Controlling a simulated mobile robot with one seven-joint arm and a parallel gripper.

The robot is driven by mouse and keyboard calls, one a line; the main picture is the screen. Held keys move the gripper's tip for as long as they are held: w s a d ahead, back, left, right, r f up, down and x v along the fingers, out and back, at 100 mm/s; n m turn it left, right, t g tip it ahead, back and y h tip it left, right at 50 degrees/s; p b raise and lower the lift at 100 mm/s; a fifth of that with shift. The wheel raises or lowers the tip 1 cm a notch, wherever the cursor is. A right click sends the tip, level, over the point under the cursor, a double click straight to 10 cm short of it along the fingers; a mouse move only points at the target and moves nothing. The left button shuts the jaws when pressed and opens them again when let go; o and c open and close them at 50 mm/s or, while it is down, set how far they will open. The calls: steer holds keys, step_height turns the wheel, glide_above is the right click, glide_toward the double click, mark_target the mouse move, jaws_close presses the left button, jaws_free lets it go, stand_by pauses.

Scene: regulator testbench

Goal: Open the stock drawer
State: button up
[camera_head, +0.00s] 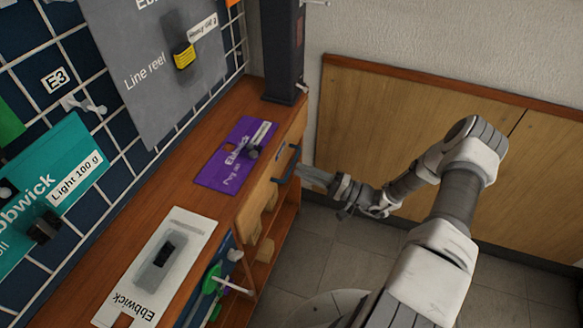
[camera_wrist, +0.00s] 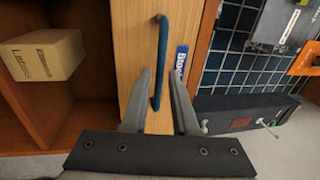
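The stock drawer (camera_wrist: 134,45) has a pale wooden front with a blue "Stock" label (camera_wrist: 181,62) in the wrist view. In the head view its front (camera_head: 266,190) looks flush with the bench. Its dark blue bar handle (camera_wrist: 161,40) runs upright in the wrist view; the head view also shows the handle (camera_head: 288,165). My gripper (camera_wrist: 159,76) is open, with one finger on each side of the handle's lower part. The fingers look apart from the bar. In the head view my gripper (camera_head: 304,172) is right at the handle, and its fingertips are hard to make out.
A cardboard box (camera_wrist: 42,56) sits on an open shelf beside the drawer. A dark post (camera_head: 284,50) stands at the bench's far end. A purple card (camera_head: 236,155) and a white card (camera_head: 158,265) lie on the bench top. Tiled floor (camera_head: 325,245) is clear below my arm.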

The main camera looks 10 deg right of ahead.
mark_target(292, 165)
steer(key=shift+x, duration=2.05)
jaws_close()
